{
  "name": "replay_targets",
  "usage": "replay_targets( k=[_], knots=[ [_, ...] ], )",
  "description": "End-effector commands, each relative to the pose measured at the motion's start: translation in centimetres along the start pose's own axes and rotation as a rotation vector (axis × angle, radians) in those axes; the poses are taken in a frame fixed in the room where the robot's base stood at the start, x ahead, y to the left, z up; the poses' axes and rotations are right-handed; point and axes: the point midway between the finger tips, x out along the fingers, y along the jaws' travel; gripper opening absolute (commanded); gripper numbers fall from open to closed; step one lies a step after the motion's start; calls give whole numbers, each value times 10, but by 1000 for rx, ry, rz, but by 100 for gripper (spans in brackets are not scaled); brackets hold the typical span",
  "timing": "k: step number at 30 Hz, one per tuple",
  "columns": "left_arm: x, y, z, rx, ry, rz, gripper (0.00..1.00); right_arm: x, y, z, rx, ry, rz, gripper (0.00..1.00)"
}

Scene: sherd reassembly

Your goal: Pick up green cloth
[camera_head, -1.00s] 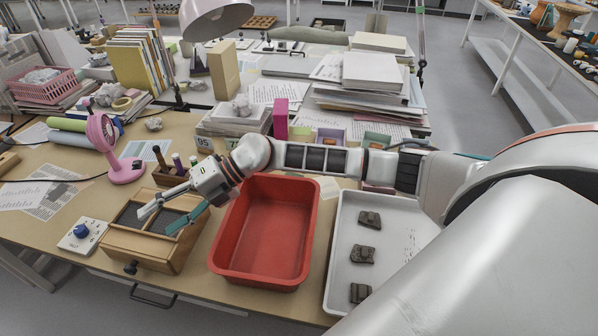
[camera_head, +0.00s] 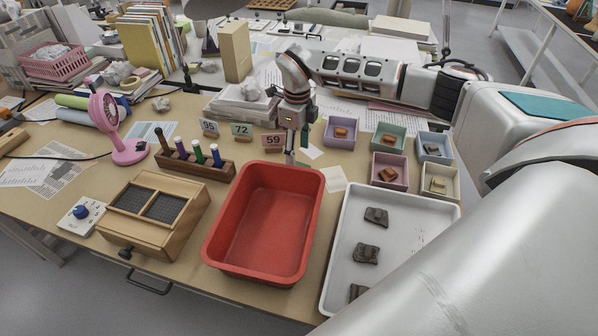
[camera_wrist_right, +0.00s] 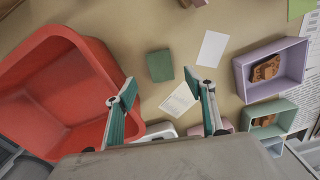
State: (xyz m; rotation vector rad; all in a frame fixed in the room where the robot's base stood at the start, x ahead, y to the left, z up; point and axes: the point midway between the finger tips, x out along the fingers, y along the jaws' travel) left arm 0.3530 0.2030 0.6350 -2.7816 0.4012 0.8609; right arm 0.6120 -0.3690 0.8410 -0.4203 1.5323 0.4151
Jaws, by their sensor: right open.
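A small dark green rectangle, which looks like the folded green cloth (camera_wrist_right: 160,65), lies flat on the table in the right wrist view. It is just beyond and between my right fingertips, and apart from them as seen there. My right gripper (camera_wrist_right: 160,86) is open and empty, pointing down. In the head view my right gripper (camera_head: 297,155) hangs behind the far edge of the red bin (camera_head: 212,240). My left gripper is not in view.
Small coloured boxes with sherds, such as the purple box (camera_head: 331,142), stand to the right. A white tray (camera_head: 400,265) with dark sherds lies nearer. Number card 59 (camera_head: 273,142) and a wooden rack (camera_head: 165,162) with coloured tools stand left of the gripper. A wooden box (camera_head: 190,222) is front left.

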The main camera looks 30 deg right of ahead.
Motion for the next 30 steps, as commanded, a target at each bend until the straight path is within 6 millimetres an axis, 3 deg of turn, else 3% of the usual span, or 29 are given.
replay_targets(
  k=[13,23,27,30],
  knots=[
    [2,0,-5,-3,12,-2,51,56,0,-4,1,-1,4,54],
    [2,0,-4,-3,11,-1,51,62,0,-4,1,-3,2,54],
    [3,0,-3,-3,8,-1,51,62,0,-4,1,-3,2,20],
    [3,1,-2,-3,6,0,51,62,0,-4,1,-3,2,16]
  ],
)
